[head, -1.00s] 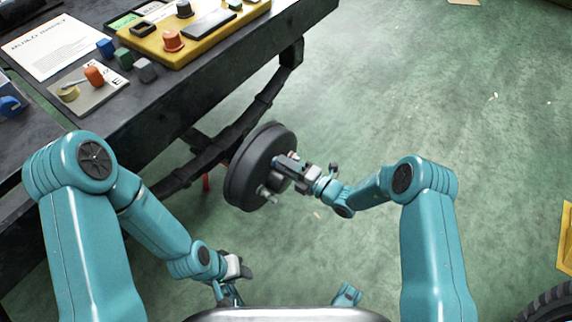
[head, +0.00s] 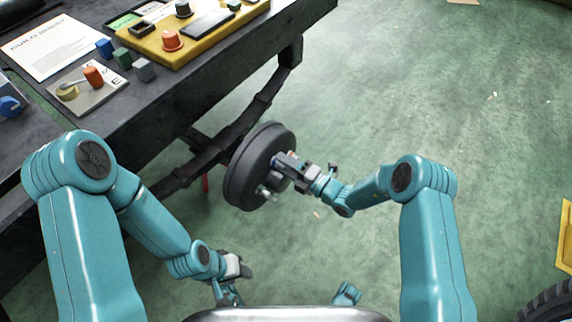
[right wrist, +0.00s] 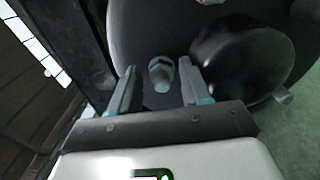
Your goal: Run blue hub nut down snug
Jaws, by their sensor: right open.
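The dark round hub (head: 240,170) stands on edge at the end of the axle beside the bench in the head view. My right gripper (head: 283,159) is at its face. In the right wrist view, the open fingers of my right gripper (right wrist: 158,86) stand on either side of a stud tip with a small nut (right wrist: 160,64) that shows some blue. A gap shows between each finger and the nut. In the head view the fingers hide this nut. My left gripper (head: 240,267) hangs low, away from the hub, and its jaws are unclear.
A dark bench (head: 150,105) fills the upper left, bearing a yellow tray (head: 205,42), a printed sheet (head: 55,45) and several coloured parts. Another stud (head: 266,193) sticks out low on the hub. The green floor to the right is mostly clear.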

